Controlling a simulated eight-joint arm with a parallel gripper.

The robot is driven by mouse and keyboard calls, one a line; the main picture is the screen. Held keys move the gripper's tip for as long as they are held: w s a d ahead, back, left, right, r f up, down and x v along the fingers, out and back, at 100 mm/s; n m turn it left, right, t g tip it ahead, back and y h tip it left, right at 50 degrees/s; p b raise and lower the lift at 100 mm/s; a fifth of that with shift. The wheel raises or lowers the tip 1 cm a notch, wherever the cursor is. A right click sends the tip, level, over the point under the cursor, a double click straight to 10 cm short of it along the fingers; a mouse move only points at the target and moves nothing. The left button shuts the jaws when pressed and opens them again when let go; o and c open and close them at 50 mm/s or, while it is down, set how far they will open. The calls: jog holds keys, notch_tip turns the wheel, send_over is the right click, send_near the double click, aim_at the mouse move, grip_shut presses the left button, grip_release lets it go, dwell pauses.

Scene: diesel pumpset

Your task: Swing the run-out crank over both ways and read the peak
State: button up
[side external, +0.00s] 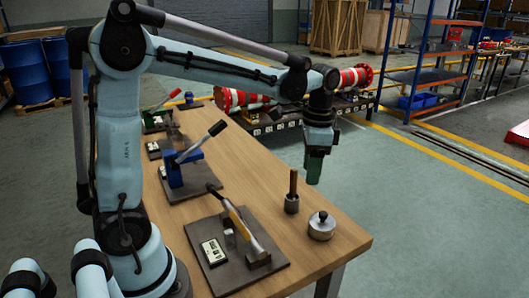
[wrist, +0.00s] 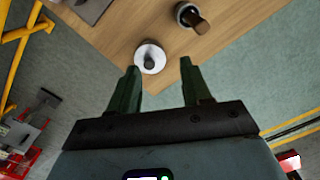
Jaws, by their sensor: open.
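My gripper (side external: 314,178) hangs pointing down near the bench's right edge, above the knob-topped silver weight and the wooden-handled tool. In the wrist view its green fingers (wrist: 159,68) are apart with nothing between them. Three lever fixtures stand on the bench in the side view. The near one has a yellow-and-grey lever (side external: 238,222) leaning over a dark plate, with a small white readout box (side external: 213,252). The middle one is a blue fixture (side external: 183,170) with a raised black-gripped lever. The far one is green (side external: 156,120) with a red-gripped lever. I cannot tell which is the run-out crank.
The silver knobbed weight (side external: 321,227) and upright wooden-handled tool (side external: 292,192) stand near the bench's right corner. They also show in the wrist view as the weight (wrist: 150,58) and tool (wrist: 190,16). Red-and-white cylinders (side external: 245,98) lie behind the bench. Bare bench top (side external: 245,165) lies between.

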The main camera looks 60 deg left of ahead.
jog(key=d+m, duration=0.1)
jog(key=w+d+m, duration=0.1)
jog(key=d+f+m, duration=0.1)
jog(key=m, duration=0.1)
jog(key=shift+w+d+f, duration=0.1)
jog(key=shift+w+d, duration=0.1)
jog(key=shift+d, duration=0.2)
notch_tip(320, 180, up, 7)
jog(key=n+t, duration=0.2)
jog(key=n, duration=2.6)
send_over(209, 183)
jog(key=s, duration=0.2)
jog(key=shift+w+f, duration=0.3)
jog(key=shift+f, duration=1.7)
jog(key=shift+w+f, duration=0.3)
jog(key=shift+f, duration=1.65)
jog(key=shift+w+f, duration=0.3)
jog(key=shift+f, duration=1.7)
